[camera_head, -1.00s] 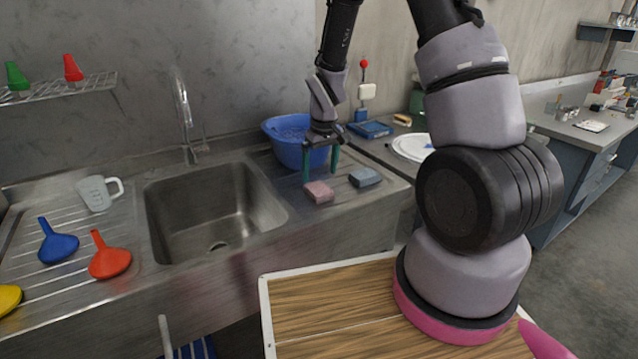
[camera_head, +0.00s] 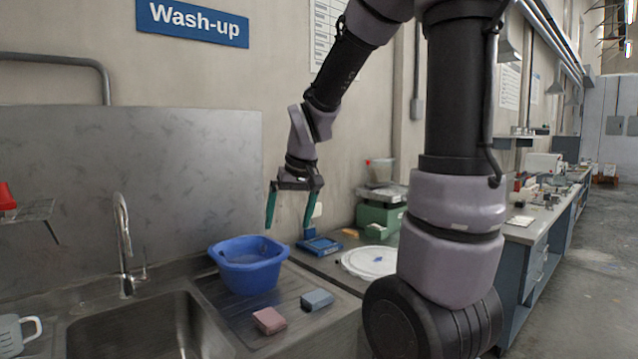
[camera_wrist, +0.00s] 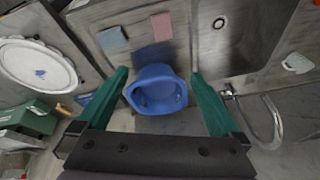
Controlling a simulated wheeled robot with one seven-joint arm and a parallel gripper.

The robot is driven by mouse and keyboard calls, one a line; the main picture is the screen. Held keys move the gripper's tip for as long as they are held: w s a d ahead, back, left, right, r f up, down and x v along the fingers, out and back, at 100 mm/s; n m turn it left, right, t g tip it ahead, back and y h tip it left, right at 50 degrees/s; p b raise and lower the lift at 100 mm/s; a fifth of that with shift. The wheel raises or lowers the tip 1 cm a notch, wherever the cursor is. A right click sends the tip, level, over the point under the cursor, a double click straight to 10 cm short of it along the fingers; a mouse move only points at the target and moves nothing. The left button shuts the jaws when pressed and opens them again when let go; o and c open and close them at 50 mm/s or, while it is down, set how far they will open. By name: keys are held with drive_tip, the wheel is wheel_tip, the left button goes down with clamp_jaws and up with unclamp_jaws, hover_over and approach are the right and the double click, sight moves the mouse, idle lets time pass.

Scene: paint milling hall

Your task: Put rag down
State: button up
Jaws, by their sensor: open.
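Two small folded cloth-like blocks lie on the ribbed drainboard right of the sink. One is pink (camera_head: 269,320) and the other is blue-grey (camera_head: 317,299); I cannot tell which one the task calls the rag. In the wrist view the pink block (camera_wrist: 161,27) and the blue-grey block (camera_wrist: 112,38) lie flat and apart, near the picture's top. My gripper (camera_head: 290,228) is open and empty, with green fingers, raised above the drainboard area. The wrist view shows nothing between its fingers (camera_wrist: 160,73) except the blue basin well below.
The blue basin (camera_head: 249,265) stands behind the blocks. The sink (camera_head: 130,330) and faucet (camera_head: 124,245) are to the left. A white round lid (camera_head: 370,262), a blue tray (camera_head: 319,246) and a green scale (camera_head: 380,215) stand at the right.

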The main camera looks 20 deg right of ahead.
drive_tip(key=s+d+r+m+t, duration=0.2)
drive_tip(key=s+r+m+t, duration=0.1)
drive_tip(key=s+r, duration=0.7)
drive_tip(key=s+m, duration=0.1)
drive_tip(key=s, duration=0.3)
drive_tip(key=shift+r+y, duration=0.4)
